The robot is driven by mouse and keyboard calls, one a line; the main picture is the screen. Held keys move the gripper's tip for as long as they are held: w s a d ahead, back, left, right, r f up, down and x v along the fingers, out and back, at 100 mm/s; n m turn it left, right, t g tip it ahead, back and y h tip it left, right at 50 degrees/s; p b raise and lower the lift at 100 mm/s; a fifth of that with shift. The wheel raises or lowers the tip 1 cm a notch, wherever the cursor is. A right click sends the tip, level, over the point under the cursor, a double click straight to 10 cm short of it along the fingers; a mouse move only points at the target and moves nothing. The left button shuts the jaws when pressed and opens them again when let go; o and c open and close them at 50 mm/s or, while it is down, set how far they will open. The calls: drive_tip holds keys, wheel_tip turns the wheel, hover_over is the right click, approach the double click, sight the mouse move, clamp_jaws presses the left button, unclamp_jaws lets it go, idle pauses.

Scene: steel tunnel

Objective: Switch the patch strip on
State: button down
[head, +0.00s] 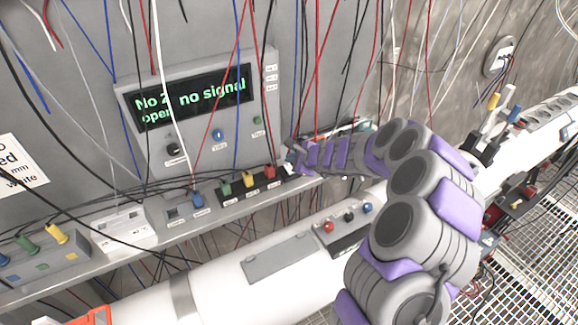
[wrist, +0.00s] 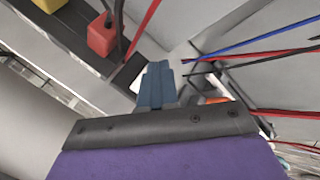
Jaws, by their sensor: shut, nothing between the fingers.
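The patch strip (head: 236,198) is a dark bar on the grey ledge, with a green plug (head: 225,188), a yellow plug (head: 249,178) and a red plug (head: 268,172) standing in it. My gripper (head: 291,158) is shut and empty at the strip's right end, just right of the red plug. In the wrist view, the blue-grey fingers (wrist: 155,85) are together, close to a pale part beside the dark strip end. The red plug (wrist: 102,35) is to their upper left. I cannot tell whether the fingers touch anything. No switch on the strip can be made out clearly.
A display (head: 190,95) above the ledge reads "No 2 open" and "no signal". A blue plug (head: 198,200) and a white box (head: 122,230) stand left of the strip. Many loose wires hang in front of the wall. A white pipe (head: 235,285) runs below the ledge.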

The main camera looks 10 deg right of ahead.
drive_tip(key=shift+s+r+p, duration=0.15)
drive_tip(key=shift+r+p, duration=0.4)
drive_tip(key=shift+r, duration=0.25)
drive_tip(key=shift+s+r+p, duration=0.1)
drive_tip(key=shift+r+p, duration=0.4)
drive_tip(key=shift+r, duration=0.3)
drive_tip(key=shift+f, duration=0.1)
